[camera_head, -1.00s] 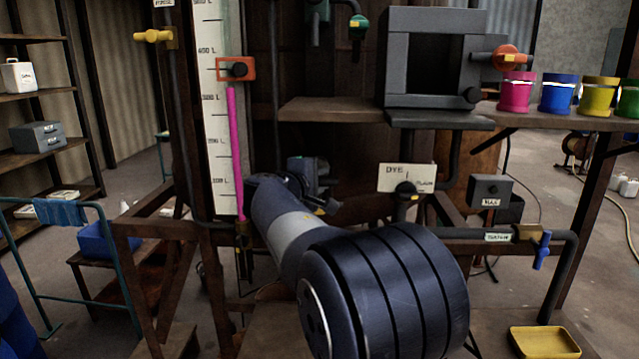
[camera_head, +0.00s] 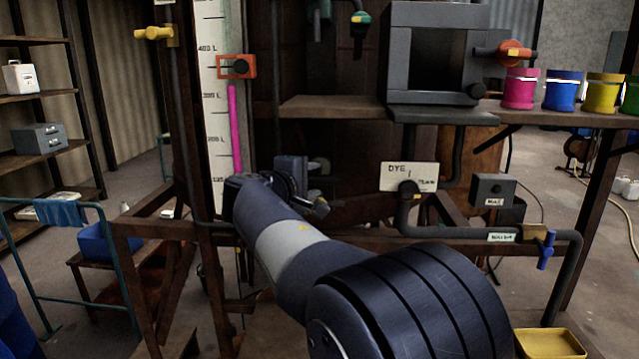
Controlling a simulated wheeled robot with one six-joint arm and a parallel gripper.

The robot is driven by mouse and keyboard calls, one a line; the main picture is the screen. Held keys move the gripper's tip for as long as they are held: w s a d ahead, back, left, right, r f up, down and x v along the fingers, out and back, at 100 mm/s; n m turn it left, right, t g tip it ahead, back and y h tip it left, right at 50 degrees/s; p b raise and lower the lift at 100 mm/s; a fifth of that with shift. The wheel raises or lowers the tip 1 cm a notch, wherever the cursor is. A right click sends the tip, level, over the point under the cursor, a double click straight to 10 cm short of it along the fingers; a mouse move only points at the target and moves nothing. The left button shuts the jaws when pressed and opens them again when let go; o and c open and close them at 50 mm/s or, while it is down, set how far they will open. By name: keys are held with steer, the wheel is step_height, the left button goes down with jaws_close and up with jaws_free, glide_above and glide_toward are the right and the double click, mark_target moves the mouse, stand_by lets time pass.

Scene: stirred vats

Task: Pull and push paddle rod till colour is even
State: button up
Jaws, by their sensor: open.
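The dark brown vat wall (camera_head: 345,60) stands behind my arm. A tall white litre scale (camera_head: 213,110) with a magenta column (camera_head: 235,130) and an orange clamp (camera_head: 237,67) is at its left. My gripper (camera_head: 312,180) is in front of the lower vat wall, small and dark, partly hidden by my own arm. It is open, and I see nothing held in it. A pale grey round part shows just behind it; I cannot tell whether this is the paddle rod's end. I cannot make out the rod or the liquid's surface inside the vat.
A shelf (camera_head: 330,108) juts out above my gripper, carrying a grey box frame (camera_head: 397,60). Pink (camera_head: 520,89), blue (camera_head: 562,91) and yellow (camera_head: 603,93) pots stand right. A DYE sign (camera_head: 408,176), pipe (camera_head: 460,233) and yellow tray (camera_head: 548,344) are lower right.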

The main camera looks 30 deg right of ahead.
mark_target(317, 181)
steer(key=b+v, duration=0.1)
steer(key=v, duration=0.5)
steer(key=shift+d, duration=0.1)
steer(key=p+x, duration=0.3)
steer(key=x, duration=0.7)
steer(key=shift+w+d, duration=0.2)
steer(key=shift+d, duration=0.15)
steer(key=shift+s+a+f, duration=0.1)
steer(key=shift+s+a, duration=0.45)
steer(key=shift+s, duration=0.15)
